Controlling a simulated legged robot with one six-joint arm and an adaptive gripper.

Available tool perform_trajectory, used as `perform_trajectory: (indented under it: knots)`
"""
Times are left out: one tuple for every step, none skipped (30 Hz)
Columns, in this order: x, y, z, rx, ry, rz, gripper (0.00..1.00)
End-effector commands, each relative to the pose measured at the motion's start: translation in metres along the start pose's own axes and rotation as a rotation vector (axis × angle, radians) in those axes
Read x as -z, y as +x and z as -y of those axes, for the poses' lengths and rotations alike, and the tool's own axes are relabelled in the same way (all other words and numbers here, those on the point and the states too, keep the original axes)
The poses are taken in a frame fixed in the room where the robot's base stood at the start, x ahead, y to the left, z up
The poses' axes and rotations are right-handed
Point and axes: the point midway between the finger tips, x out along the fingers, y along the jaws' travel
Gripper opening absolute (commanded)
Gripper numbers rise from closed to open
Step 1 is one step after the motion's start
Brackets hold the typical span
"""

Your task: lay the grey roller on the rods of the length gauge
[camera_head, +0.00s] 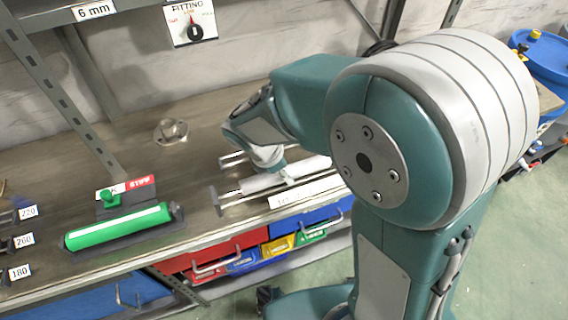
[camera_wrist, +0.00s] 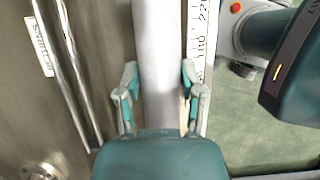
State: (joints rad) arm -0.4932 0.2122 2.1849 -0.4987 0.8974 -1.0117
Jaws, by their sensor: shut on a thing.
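The grey roller (camera_head: 262,183) is a pale cylinder over the bench's front part in the head view. In the wrist view the roller (camera_wrist: 158,55) runs lengthwise between the two fingers of my gripper (camera_wrist: 160,100), which is shut on it. The length gauge (camera_head: 230,201) has metal rods with crossbar ends, below and beside the roller. Its white numbered scale (camera_wrist: 199,35) runs close along the roller's right side in the wrist view. Two bright rods (camera_wrist: 63,60) lie apart to the left. I cannot tell whether the roller touches the gauge; my wrist hides part of it.
A green roller (camera_head: 118,228) lies on a dark stand at the bench's left. A small metal fitting (camera_head: 171,131) stands behind. Numbered labels (camera_head: 24,241) mark the left edge. Colored drawers (camera_head: 278,245) sit under the front edge. A shelf upright (camera_head: 62,90) rises at the left.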

Motion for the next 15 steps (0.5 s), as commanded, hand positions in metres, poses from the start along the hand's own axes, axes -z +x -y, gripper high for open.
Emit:
perform_trajectory:
  knots:
    - [0.0013, 0.0031, 0.0002, 0.002, -0.001, 0.001, 0.0]
    - [0.002, 0.0046, 0.0002, 0.002, -0.001, 0.001, 0.0]
    - [0.0028, 0.0061, 0.0001, 0.001, 0.0, 0.001, 0.0]
    - [0.0033, 0.007, 0.0001, 0.0, 0.0, 0.0, 0.0]
    - [0.0036, 0.0078, 0.0, 0.0, 0.0, 0.0, 0.0]
    - [0.004, 0.0085, 0.0, 0.0, 0.0, 0.0, 0.0]
    - [0.0042, 0.0089, 0.0, -0.001, 0.0, 0.0, 0.0]
    - [0.0043, 0.0092, 0.0, -0.001, 0.0, 0.0, 0.0]
    - [0.0044, 0.0094, 0.0, -0.001, 0.0, 0.0, 0.0]
    - [0.0044, 0.0094, 0.0, -0.001, 0.0, 0.0, 0.0]
    - [0.0044, 0.0094, 0.0, -0.001, 0.0, 0.0, 0.0]
    - [0.0043, 0.0094, -0.0001, -0.001, 0.0, 0.0, 0.0]
    - [0.0043, 0.0094, 0.0, -0.001, 0.0, 0.0, 0.0]
    - [0.0043, 0.0094, 0.0, -0.001, 0.0, 0.0, 0.0]
    - [0.0043, 0.0094, 0.0, -0.001, 0.0, 0.0, 0.54]
